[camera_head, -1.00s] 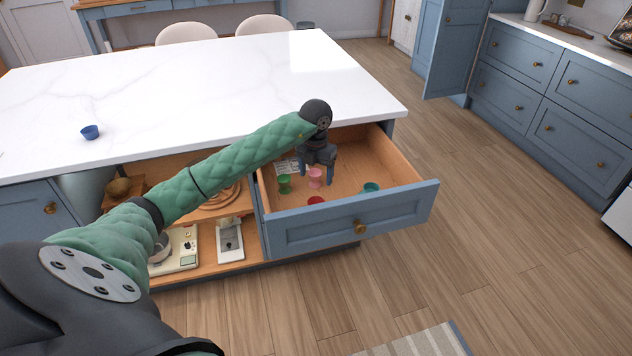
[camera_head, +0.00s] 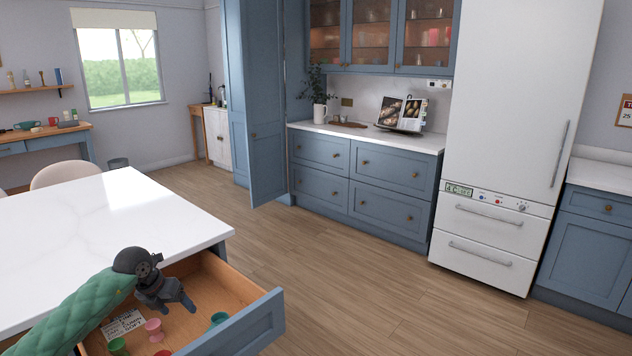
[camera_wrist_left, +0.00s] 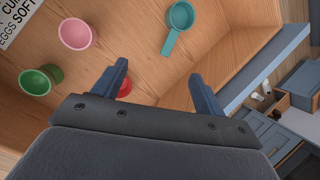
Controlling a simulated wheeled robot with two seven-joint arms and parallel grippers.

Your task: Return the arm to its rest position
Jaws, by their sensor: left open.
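My left arm (camera_head: 82,310) reaches in from the lower left in the head view. Its gripper (camera_head: 172,305) is over the open drawer (camera_head: 236,328) of the island. In the left wrist view the gripper (camera_wrist_left: 158,85) has its two fingers apart with nothing between them. Below it in the drawer are a pink cup (camera_wrist_left: 76,34), a green cup (camera_wrist_left: 36,82), a teal cup with a handle (camera_wrist_left: 179,22) and a red cup (camera_wrist_left: 124,88) partly hidden behind a finger. My right gripper is not in view.
A printed card (camera_head: 122,325) lies in the drawer. The white island top (camera_head: 120,215) is beside the arm. Blue cabinets (camera_head: 370,185) and a white fridge (camera_head: 500,150) stand across the room. The wooden floor (camera_head: 340,270) between is clear.

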